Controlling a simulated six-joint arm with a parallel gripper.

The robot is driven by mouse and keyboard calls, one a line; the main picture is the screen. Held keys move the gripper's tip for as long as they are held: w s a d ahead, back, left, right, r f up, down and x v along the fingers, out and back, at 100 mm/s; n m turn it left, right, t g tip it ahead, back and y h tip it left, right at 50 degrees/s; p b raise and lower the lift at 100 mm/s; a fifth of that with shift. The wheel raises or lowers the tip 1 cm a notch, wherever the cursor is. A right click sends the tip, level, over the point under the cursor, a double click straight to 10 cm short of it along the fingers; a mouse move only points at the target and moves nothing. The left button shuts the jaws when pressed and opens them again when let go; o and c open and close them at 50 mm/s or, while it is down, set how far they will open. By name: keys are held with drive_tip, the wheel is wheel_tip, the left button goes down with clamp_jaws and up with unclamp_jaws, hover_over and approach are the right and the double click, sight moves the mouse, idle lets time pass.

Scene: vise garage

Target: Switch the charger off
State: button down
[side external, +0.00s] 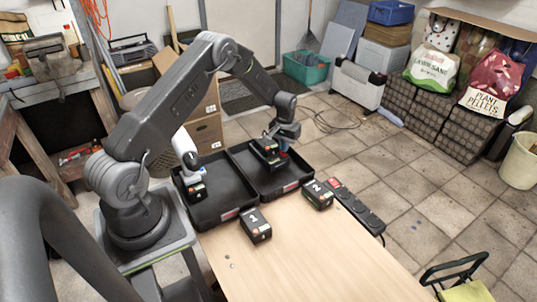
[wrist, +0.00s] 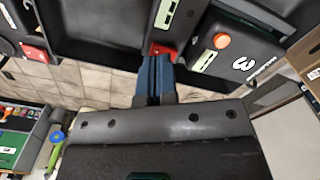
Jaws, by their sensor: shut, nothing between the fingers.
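A black unit, which looks like the charger (side external: 266,156), stands in the right black tray, partly hidden by my gripper. In the wrist view a dark block marked 3 (wrist: 243,64) has a round orange-red button (wrist: 222,41) on it. A red patch (wrist: 162,49) shows just beyond my fingertips; I cannot tell if it is a switch. My gripper (side external: 284,154), with blue fingers (wrist: 154,66), is shut and empty. It points down beside the block's left side in the wrist view. I cannot tell if the fingertips touch anything.
Batteries marked 1 (side external: 256,226) and 2 (side external: 318,195) stand on the wooden table (side external: 300,255). A drill (side external: 187,160) stands in the left tray (side external: 218,212). A power strip (side external: 360,207) runs along the table's right edge. The table's front is clear.

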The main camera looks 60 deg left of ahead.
drive_tip(key=shift+r, duration=2.8)
drive_tip(key=s+d+r+m+t, duration=0.1)
drive_tip(key=s+d+r, duration=0.2)
drive_tip(key=d+r, duration=0.35)
drive_tip(key=s+d+r+m+t, duration=0.1)
drive_tip(key=s+d+r, duration=0.2)
drive_tip(key=r, duration=0.6)
drive_tip(key=s+d+r+m+t, duration=0.1)
drive_tip(key=s+d+r, duration=0.25)
drive_tip(key=r, duration=0.35)
drive_tip(key=s+d+r+m+t, duration=0.1)
drive_tip(key=s+d+r, duration=0.1)
drive_tip(key=s+d, duration=0.3)
drive_tip(key=s+d+r+m+t, duration=0.1)
drive_tip(key=s+d, duration=0.4)
drive_tip(key=s, duration=0.9)
drive_tip(key=shift+s+r+m+t, duration=0.3)
drive_tip(key=shift+r+m, duration=0.2)
drive_tip(key=shift+r, duration=0.45)
drive_tip(key=shift+w, duration=0.1)
